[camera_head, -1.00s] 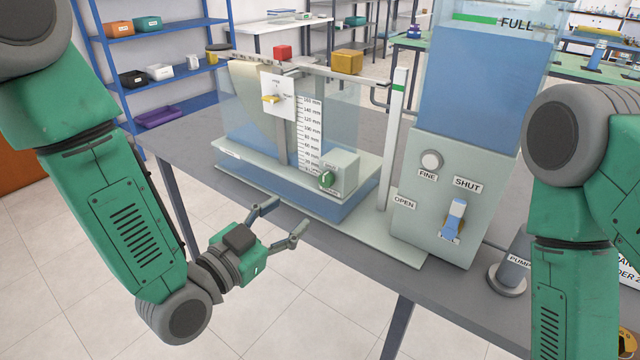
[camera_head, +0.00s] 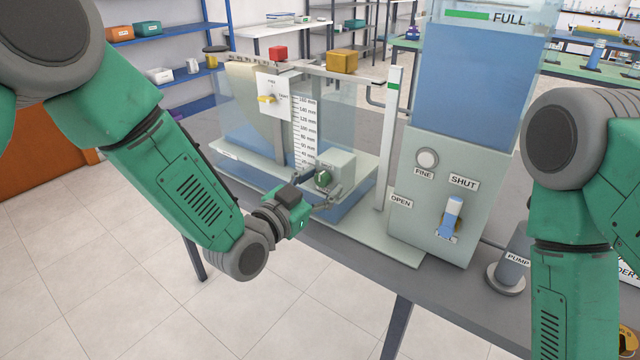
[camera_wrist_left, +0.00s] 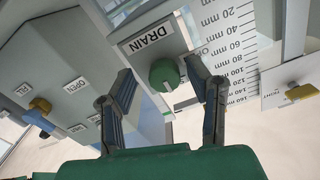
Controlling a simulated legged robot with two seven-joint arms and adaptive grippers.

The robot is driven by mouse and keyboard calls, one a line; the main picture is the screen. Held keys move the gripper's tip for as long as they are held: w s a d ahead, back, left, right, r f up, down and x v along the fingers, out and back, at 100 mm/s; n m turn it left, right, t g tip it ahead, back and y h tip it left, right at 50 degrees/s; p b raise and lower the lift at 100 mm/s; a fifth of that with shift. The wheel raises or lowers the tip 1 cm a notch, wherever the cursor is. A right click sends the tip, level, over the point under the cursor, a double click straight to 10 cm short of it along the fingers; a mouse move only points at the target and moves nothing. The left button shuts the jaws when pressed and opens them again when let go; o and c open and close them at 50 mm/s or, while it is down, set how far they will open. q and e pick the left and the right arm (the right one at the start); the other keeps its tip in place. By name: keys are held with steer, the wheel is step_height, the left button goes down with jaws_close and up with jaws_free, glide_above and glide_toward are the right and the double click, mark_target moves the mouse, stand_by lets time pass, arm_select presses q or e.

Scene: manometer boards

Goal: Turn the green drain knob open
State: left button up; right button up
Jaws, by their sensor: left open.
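The green drain knob (camera_head: 323,177) sits on the front of a small pale box (camera_head: 340,165) at the right end of the water tank. In the left wrist view the knob (camera_wrist_left: 164,75) is below a DRAIN label (camera_wrist_left: 152,36), between and beyond my fingertips. My left gripper (camera_head: 328,192) is open, with its fingers close to the knob; I cannot tell whether they touch it. It also shows in the left wrist view (camera_wrist_left: 163,82), with one finger on each side of the knob. My right gripper is out of view.
The tank (camera_head: 240,172) with its millimetre scale (camera_head: 304,135) stands on the grey table. The supply cabinet (camera_head: 410,235) with a blue lever (camera_head: 452,215) and a FINE knob (camera_head: 427,158) stands to the right. A pump (camera_head: 512,262) is further right.

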arm_select(q)
steer(key=c, duration=0.6)
steer(key=shift+a, duration=0.15)
jaws_close()
steer(key=shift+a+f, duration=0.1)
